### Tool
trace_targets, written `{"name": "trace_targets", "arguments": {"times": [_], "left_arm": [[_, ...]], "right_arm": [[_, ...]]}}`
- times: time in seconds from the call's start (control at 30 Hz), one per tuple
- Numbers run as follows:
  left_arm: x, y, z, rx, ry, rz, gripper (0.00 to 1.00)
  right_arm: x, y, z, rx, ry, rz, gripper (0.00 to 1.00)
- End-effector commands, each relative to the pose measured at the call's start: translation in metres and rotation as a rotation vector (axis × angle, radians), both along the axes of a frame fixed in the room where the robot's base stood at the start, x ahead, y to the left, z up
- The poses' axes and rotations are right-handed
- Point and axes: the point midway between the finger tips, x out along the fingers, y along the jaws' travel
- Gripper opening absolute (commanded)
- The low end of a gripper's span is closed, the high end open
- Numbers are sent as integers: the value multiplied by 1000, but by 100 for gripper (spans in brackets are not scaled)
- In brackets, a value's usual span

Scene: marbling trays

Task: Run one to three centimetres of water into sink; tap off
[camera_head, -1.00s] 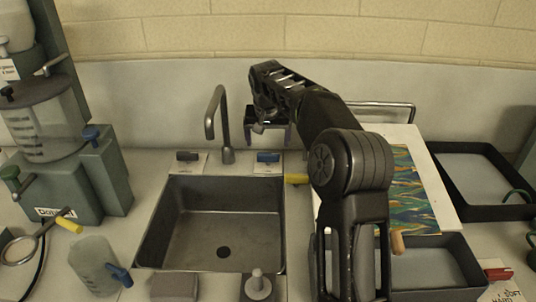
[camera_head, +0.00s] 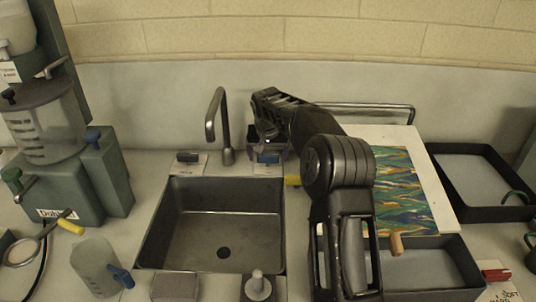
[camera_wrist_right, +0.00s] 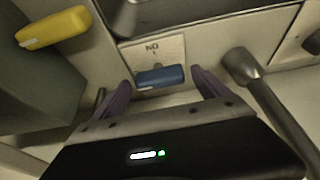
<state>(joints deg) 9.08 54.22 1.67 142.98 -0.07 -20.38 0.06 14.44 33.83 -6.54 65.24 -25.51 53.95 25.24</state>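The grey sink (camera_head: 160,225) stands in the middle of the counter. Its floor looks bare, with a dark round drain (camera_head: 223,253) and no water visible. The curved tap spout (camera_head: 212,112) rises behind it, with no stream showing. Left of its base is a dark handle (camera_head: 187,157); right of it is a blue handle (camera_head: 267,157). My right gripper (camera_head: 268,150) is over the blue handle. In the right wrist view, the gripper's fingers (camera_wrist_right: 165,92) are spread apart on either side of the blue handle (camera_wrist_right: 160,77), with gaps beside it. My left gripper is out of view.
A stopper-like knob (camera_head: 257,285) and a grey block (camera_head: 175,287) sit at the sink's front edge. A jug (camera_head: 95,268) stands left. A marbled sheet (camera_head: 400,185) and dark trays (camera_head: 455,240) lie right.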

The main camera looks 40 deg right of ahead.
Motion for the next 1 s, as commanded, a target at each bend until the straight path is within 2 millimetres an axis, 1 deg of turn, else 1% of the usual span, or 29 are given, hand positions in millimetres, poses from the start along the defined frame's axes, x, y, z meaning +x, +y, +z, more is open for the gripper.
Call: {"name": "trace_targets", "arguments": {"times": [0.03,0.07,0.7,1.0], "left_arm": [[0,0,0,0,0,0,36],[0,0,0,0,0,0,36],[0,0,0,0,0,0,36],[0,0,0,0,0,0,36]], "right_arm": [[0,0,0,0,0,0,81],[0,0,0,0,0,0,78],[0,0,0,0,0,0,26],[0,1,1,0,1,-20,25]]}}
